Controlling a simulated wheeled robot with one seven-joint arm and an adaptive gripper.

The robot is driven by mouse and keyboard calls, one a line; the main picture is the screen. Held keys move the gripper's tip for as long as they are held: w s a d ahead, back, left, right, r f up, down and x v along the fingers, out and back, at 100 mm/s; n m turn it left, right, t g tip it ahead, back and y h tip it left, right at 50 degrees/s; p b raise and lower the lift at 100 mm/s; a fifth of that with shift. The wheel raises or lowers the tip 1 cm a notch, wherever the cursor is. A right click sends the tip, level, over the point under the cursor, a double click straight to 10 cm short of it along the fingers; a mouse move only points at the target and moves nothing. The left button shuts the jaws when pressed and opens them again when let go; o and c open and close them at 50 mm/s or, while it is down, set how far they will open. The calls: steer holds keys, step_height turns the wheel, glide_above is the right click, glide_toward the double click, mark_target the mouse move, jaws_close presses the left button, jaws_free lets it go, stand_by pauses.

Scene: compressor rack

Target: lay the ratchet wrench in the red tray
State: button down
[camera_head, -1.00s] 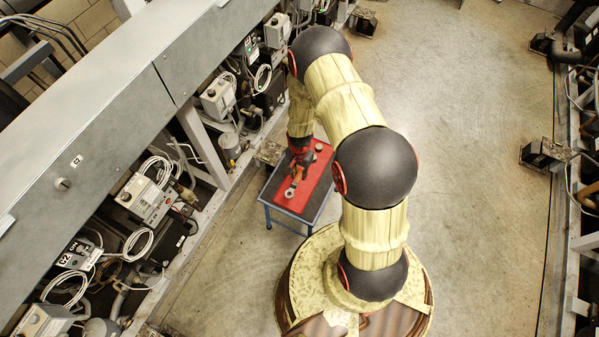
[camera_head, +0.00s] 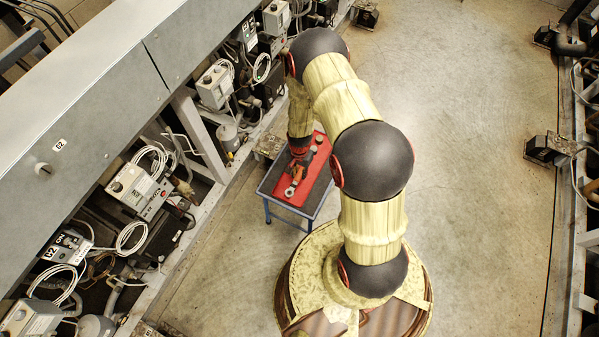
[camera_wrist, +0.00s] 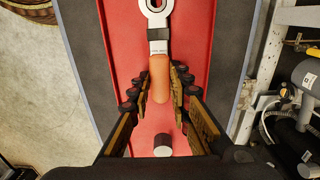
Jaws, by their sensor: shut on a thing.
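The ratchet wrench, with a silver ring head and an orange handle (camera_wrist: 159,75), is over the red tray in the wrist view. Its ring head (camera_head: 289,192) also shows in the head view, near the tray's front end. My gripper (camera_wrist: 158,88) is shut on the handle, one finger on each side. In the head view my gripper (camera_head: 298,168) is above the tray, partly hidden by my arm. The red tray (camera_wrist: 110,22) lies under the wrench. I cannot tell whether the wrench touches the tray floor or hangs just above it.
The tray sits on a small dark-topped table with blue legs (camera_head: 268,214). A small pale-topped cylinder (camera_wrist: 163,143) stands in the tray, also visible in the head view (camera_head: 318,139). Compressor rack units (camera_head: 137,190) stand close on the left. Open floor (camera_head: 470,170) lies to the right.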

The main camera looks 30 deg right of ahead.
steer(key=shift+f, duration=0.25)
steer(key=c, duration=1.6)
jaws_free()
steer(key=shift+o, duration=0.2)
steer(key=shift+c, duration=0.8)
step_height(320, 180, up, 7)
steer(key=p, duration=0.5)
steer(key=shift+r, duration=0.1)
